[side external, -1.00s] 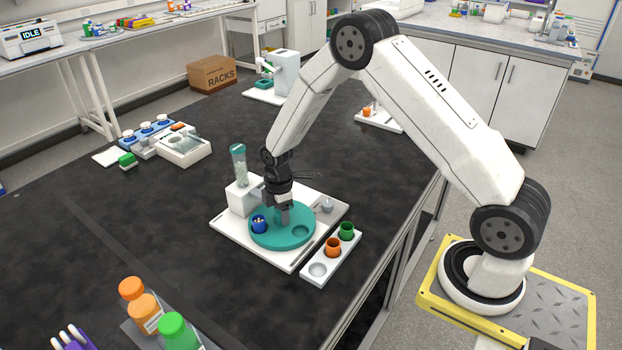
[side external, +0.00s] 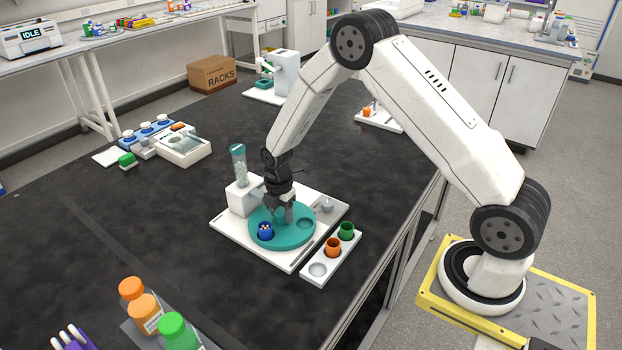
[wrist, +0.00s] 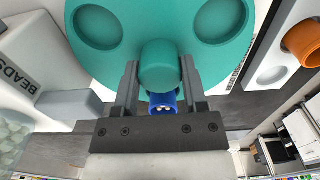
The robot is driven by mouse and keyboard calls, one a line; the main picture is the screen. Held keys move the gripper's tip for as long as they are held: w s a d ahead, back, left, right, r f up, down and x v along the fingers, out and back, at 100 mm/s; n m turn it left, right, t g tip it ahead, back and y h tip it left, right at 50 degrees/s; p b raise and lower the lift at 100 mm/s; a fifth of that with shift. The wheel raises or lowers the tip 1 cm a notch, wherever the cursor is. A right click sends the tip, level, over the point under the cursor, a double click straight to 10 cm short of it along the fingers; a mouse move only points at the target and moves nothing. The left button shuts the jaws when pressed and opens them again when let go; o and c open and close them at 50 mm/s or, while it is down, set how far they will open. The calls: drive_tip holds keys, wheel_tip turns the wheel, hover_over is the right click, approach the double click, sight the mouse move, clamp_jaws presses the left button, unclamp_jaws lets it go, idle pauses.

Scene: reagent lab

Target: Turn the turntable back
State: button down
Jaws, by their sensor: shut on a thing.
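The teal turntable (side external: 284,238) lies on a white base plate (side external: 234,228) on the dark bench. My gripper (side external: 281,215) points down over its middle. In the wrist view my gripper (wrist: 160,75) is shut on the turntable's round teal knob (wrist: 160,62), one finger on each side. A blue cup (side external: 265,232) with pale beads sits in the turntable near its front left edge. It shows partly in the wrist view (wrist: 162,104), behind the knob. Empty round recesses show in the turntable, one at its right (side external: 304,224).
A white bead dispenser (side external: 241,196) with a clear tube stands close behind left of the turntable. A white rack (side external: 323,268) with an orange cup (side external: 333,247) and a green cup (side external: 346,231) lies at the right.

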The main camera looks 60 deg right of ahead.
sight(281, 212)
drive_tip(key=shift+w+a+r+n, duration=0.1)
drive_tip(key=shift+n, duration=3.2)
drive_tip(key=shift+c, duration=0.7)
unclamp_jaws()
drive_tip(key=shift+r, duration=3.85)
